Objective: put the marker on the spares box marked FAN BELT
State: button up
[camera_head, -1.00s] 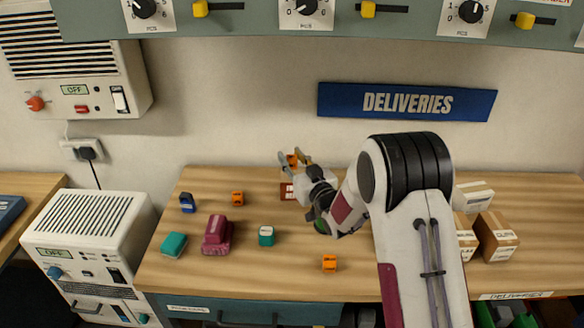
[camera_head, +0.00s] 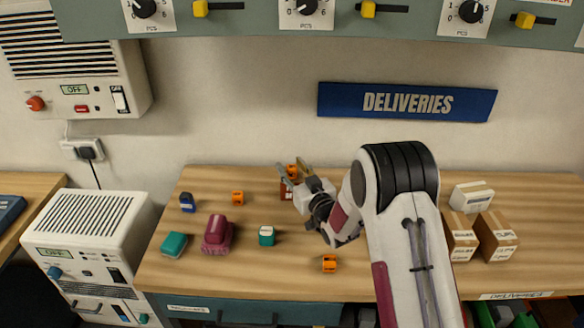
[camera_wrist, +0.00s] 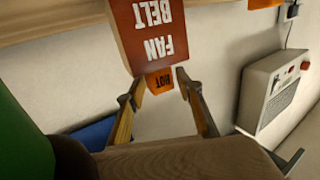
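The spares box marked FAN BELT (camera_head: 286,190) is a small red-brown box on the bench, left of my gripper's wrist. Its white lettering shows upside down in the wrist view (camera_wrist: 155,32). The orange marker (camera_wrist: 160,80), lettered HOT, appears on the box's top edge; the head view shows it as a small orange spot (camera_head: 292,171) above the box. My gripper (camera_wrist: 160,82) is open, with its two tan fingers on either side of the marker and a visible gap at each side. Exact marker-to-box contact is hard to see.
Other orange pieces lie on the bench (camera_head: 238,198) and near its front edge (camera_head: 330,263). A maroon object (camera_head: 217,234), teal items (camera_head: 174,244) (camera_head: 267,236) and a blue one (camera_head: 187,203) stand left. Cardboard boxes (camera_head: 497,240) stand right.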

jog(key=shift+r, duration=0.15)
dwell(0.3)
jog(key=v, duration=0.7)
jog(key=shift+s, duration=0.2)
jog(key=shift+d, duration=0.1)
dwell(0.9)
jog(key=s+d+r+m+g+h, duration=0.35)
jog(key=s+d+r+h, duration=0.35)
jog(key=s+d+r, duration=0.65)
jog(key=s+d+m+g, duration=0.2)
jog(key=s+g, duration=0.4)
jog(key=s, duration=2.4)
jog(key=shift+s+d+r+h, duration=0.2)
jog(key=shift+s+d+h, duration=0.15)
jog(key=shift+d, duration=0.25)
